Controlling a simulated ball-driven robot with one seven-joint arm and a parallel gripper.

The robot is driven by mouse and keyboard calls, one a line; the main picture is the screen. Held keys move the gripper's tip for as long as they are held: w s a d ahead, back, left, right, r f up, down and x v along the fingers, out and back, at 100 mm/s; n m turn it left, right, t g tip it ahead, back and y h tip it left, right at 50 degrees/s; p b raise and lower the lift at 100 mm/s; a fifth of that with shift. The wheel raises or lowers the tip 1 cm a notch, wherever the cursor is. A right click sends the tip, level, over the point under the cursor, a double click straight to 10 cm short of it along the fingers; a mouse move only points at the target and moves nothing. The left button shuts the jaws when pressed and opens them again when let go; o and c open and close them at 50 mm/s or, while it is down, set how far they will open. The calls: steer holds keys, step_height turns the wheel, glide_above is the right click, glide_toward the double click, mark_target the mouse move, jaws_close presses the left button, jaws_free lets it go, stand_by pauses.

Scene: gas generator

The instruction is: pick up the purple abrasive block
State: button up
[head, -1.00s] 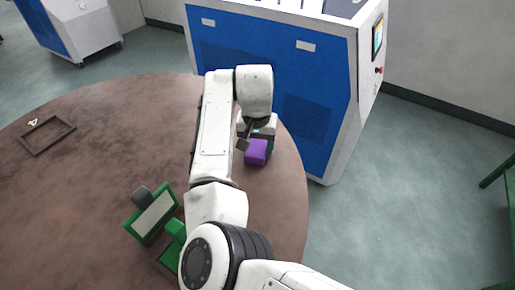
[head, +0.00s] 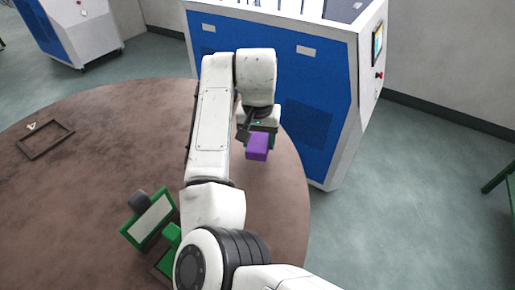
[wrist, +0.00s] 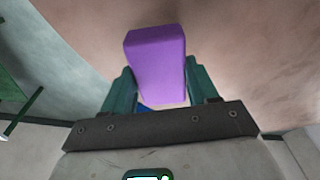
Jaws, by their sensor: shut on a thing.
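The purple abrasive block (head: 257,147) is at the right side of the round brown table, below the end of my arm in the head view. My gripper (wrist: 160,88) is shut on it; in the wrist view the purple block (wrist: 157,62) sits between the two green fingers. In the head view my gripper (head: 260,132) is partly hidden by my wrist. The block appears held over the table, but how high it is above the top is hard to tell.
The brown table (head: 90,180) holds a dark square frame (head: 45,140) at the left and a green-framed object (head: 149,219) with a pale panel near my arm. A blue and white machine (head: 310,60) stands close behind the table. The table's left middle is clear.

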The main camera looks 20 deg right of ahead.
steer(key=s+r, duration=0.9)
steer(key=s, duration=0.4)
steer(key=shift+s+d, duration=0.2)
steer(key=shift+d, duration=0.25)
steer(key=o, duration=0.4)
steer(key=shift+c, duration=1.4)
steer(key=shift+f, duration=0.1)
